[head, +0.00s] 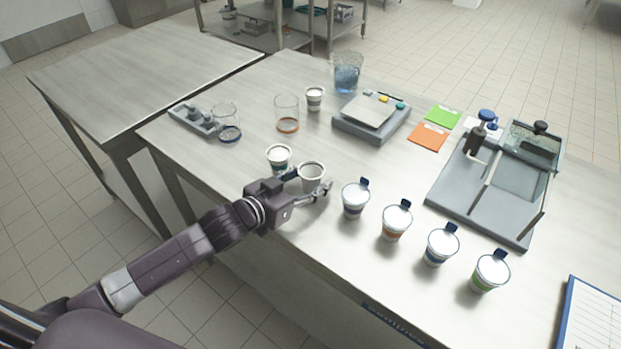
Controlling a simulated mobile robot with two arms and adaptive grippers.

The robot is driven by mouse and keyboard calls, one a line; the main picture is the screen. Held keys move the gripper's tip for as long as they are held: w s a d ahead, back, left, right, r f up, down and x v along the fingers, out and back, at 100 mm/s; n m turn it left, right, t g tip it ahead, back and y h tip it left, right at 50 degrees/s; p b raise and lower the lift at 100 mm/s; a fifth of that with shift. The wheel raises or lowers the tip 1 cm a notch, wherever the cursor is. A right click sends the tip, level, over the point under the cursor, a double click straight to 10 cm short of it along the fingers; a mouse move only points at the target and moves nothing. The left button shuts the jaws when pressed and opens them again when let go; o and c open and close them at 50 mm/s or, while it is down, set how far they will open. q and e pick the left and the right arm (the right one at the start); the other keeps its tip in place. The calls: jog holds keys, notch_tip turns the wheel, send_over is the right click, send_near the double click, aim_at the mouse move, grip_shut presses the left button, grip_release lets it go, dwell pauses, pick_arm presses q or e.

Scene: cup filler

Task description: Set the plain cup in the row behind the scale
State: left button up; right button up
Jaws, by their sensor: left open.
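A plain pale cup (312,174), with no coloured band that I can make out, stands upright near the table's front edge. My left gripper (309,186) is open at this cup, with a finger on either side of its lower part; I cannot tell whether they touch it. The scale (372,118) is a grey block with a light plate, farther back on the table. Another open cup (315,98) stands at the scale's left. A banded cup (278,158) stands just left of the plain cup. My right gripper is out of view.
Several lidded cups (396,221) run in a line to the front right. Clear tumblers (287,112), a grey holder (193,119) and a jar of blue liquid (347,73) stand farther back. A grey press stand (480,200) is at the right. The table between cups and scale is clear.

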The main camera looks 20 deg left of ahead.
pick_arm(q)
jog(key=shift+r, duration=0.15)
jog(key=v, duration=1)
jog(key=shift+s+a+b, duration=0.15)
jog(key=shift+b, duration=0.15)
jog(key=shift+v, duration=0.85)
jog(key=shift+r, duration=0.15)
